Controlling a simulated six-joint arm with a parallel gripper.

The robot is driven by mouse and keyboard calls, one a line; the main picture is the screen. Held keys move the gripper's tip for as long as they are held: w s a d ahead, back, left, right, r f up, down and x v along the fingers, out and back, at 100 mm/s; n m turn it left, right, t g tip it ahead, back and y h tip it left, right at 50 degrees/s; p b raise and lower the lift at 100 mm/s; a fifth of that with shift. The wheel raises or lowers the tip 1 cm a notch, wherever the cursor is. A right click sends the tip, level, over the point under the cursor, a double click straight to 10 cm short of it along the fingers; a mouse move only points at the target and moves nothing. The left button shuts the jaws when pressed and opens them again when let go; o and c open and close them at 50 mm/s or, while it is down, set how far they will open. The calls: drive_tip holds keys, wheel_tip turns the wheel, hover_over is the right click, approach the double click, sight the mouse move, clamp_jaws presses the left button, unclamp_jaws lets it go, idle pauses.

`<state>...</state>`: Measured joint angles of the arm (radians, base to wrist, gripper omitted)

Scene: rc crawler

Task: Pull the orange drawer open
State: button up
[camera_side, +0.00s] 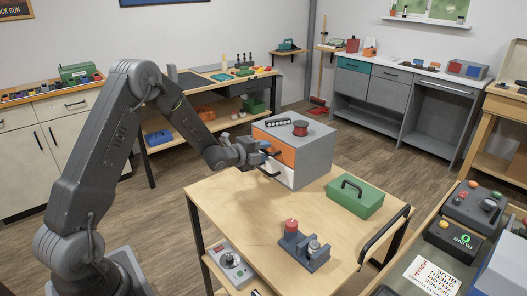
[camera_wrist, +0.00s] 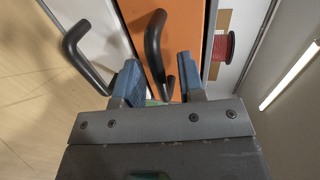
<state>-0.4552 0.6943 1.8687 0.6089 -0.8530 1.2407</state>
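The orange drawer (camera_side: 284,154) is the upper drawer of a small grey cabinet (camera_side: 314,157) on the wooden table. It looks shut, but my gripper partly covers its front. In the wrist view the orange front (camera_wrist: 188,25) runs up the middle with its black bar handle (camera_wrist: 153,48). My gripper (camera_wrist: 160,80) is at this handle, with one blue-padded finger on each side. The fingers stand apart, with gaps visible beside the handle, so it does not look gripped. In the side view my gripper (camera_side: 262,155) is close against the drawer front.
A white drawer (camera_side: 280,173) lies below the orange one; its black handle (camera_wrist: 75,45) is left of my fingers in the wrist view. A red spool (camera_side: 300,128) stands on the cabinet. A green box (camera_side: 352,198) sits to its right.

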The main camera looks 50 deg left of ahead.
drive_tip(key=shift+w, duration=0.2)
drive_tip(key=shift+c, duration=0.2)
clamp_jaws()
